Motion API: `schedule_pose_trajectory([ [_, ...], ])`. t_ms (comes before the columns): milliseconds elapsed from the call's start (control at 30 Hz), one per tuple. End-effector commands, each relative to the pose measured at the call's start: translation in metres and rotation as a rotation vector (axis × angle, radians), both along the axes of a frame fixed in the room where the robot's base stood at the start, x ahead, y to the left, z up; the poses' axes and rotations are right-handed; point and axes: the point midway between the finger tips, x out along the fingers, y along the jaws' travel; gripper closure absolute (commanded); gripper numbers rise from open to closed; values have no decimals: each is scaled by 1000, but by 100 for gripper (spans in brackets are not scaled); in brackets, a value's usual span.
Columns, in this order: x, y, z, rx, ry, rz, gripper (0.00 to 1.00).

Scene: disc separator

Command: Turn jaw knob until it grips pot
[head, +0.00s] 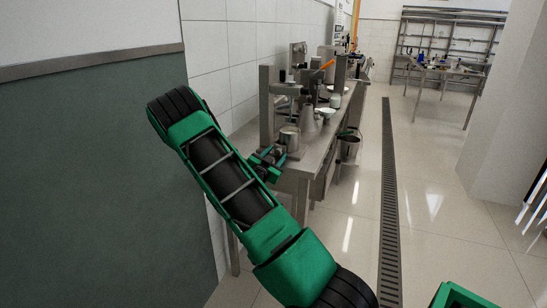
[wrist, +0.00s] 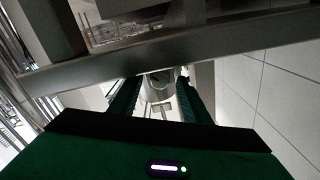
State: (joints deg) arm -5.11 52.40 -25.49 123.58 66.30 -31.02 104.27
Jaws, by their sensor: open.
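A small metal pot (head: 290,138) stands on the near end of the steel bench, below the upright metal frame (head: 267,105) of a machine. My gripper (head: 270,158) is at the bench's near end, just in front of the pot, partly covered by my arm. In the wrist view my gripper (wrist: 160,100) is open, with a green finger on each side. A round grey metal part (wrist: 157,88) shows between the fingers. I cannot tell whether it is the jaw knob or whether the fingers touch it. I cannot pick out the knob in the head view.
The steel bench (head: 322,150) runs along the tiled wall and carries a cone-shaped metal vessel (head: 309,120) and other ware. A bucket (head: 348,145) is beside it. A steel bar (wrist: 150,63) crosses the wrist view just above the fingers.

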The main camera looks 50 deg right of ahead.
Motion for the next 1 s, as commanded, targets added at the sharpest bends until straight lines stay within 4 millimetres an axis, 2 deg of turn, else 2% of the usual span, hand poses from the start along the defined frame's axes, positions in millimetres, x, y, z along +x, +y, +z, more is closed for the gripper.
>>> schedule_pose_trajectory([
  [167, 0, 0, 0, 0, 0, 0, 59],
  [300, 0, 0, 0, 0, 0, 0, 93],
  [333, 0, 0, 0, 0, 0, 0, 98],
  [667, 1, 1, 0, -14, 31, 1, 98],
  [1000, 2, 2, 1, -97, 228, 3, 98],
])
